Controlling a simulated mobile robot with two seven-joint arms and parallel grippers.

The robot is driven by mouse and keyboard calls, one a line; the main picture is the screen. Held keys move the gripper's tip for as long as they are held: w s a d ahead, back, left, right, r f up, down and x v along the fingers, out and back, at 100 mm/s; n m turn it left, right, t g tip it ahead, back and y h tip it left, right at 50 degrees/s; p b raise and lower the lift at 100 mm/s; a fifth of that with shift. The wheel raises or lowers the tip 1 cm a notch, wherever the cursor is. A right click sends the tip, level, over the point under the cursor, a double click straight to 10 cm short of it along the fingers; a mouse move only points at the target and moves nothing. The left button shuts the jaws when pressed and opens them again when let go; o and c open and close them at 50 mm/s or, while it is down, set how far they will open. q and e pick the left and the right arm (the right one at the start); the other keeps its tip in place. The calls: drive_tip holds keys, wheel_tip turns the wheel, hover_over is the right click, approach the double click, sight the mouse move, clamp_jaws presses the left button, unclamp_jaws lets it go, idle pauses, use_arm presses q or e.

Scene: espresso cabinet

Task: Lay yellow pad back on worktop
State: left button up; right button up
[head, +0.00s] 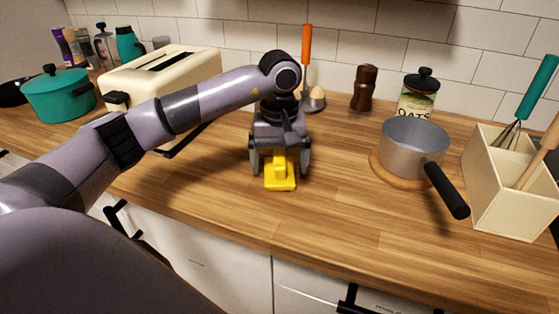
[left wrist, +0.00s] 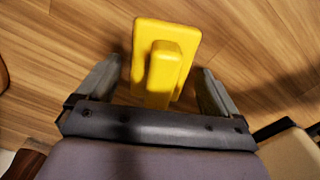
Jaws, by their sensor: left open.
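The yellow pad (head: 281,183) is a flat block with a raised grip on top. It lies on the wooden worktop (head: 220,185) near the front edge, left of the pot. My left gripper (head: 281,172) is right over it, with one finger on each side of the raised grip. In the left wrist view the yellow pad (left wrist: 165,60) shows between the two fingers of my left gripper (left wrist: 156,85), with a gap on both sides. The gripper is open. Part of the pad is hidden by the gripper in the head view. My right gripper is not in view.
A grey pot (head: 414,150) on a round wooden board stands to the right, its black handle pointing forward. A utensil box (head: 510,195) is at the far right. A cream toaster (head: 165,80) and a teal pot (head: 60,95) are at the left. Bare worktop lies around the pad.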

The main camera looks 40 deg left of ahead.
sight(279, 157)
use_arm(q)
drive_tip(key=shift+r, duration=0.15)
wheel_tip(279, 157, up, 12)
idle(0.4)
idle(0.5)
